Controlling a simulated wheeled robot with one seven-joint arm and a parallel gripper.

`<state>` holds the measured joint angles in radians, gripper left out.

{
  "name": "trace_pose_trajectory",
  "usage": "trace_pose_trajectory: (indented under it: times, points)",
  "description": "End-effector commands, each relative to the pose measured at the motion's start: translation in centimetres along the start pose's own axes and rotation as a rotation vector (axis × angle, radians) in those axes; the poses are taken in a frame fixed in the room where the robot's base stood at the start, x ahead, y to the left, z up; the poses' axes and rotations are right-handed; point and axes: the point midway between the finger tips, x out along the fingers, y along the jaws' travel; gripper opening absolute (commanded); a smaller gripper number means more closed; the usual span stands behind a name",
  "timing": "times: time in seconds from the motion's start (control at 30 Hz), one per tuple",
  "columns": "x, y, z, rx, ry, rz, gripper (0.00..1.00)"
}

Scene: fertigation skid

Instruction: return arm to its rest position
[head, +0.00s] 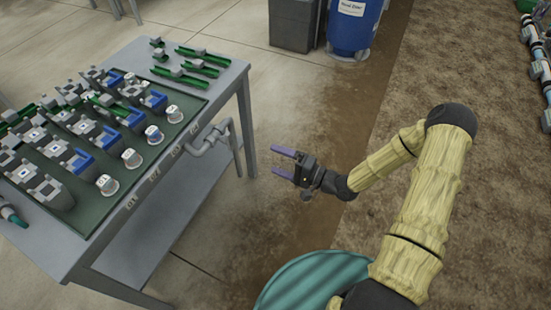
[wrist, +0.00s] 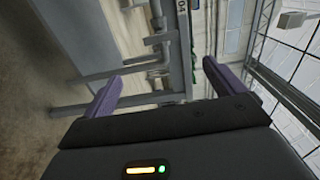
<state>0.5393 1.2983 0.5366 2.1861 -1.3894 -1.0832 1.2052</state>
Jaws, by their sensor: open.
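My gripper (head: 284,164) has two purple fingers spread apart with nothing between them. It is in the air to the right of the grey table, apart from it, and points left toward its end. My arm, in a yellowish cover with black joints, is bent and reaches in from the lower right. In the wrist view my gripper (wrist: 160,75) shows both purple fingers wide apart, with the table's legs and pipe beyond them.
The grey table (head: 245,95) carries a dark green board (head: 85,225) with several grey, blue and green fittings and clear-sided caps. A grey pipe (head: 210,138) sticks out from its near side. A blue drum (head: 352,25) and grey bin (head: 293,22) stand behind.

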Motion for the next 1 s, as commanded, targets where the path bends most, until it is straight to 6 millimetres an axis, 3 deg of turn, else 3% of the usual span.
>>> trace_pose_trajectory:
  times: [0.47, 0.73, 1.0]
  points:
    - [0.1, 0.1, -0.1, -0.021, 0.000, 0.032, 0.95]
    - [-1.5, 1.7, -1.8, -0.231, -0.005, 0.378, 0.95]
    - [-6.2, 1.2, -4.1, -0.458, -0.017, 0.807, 0.95]
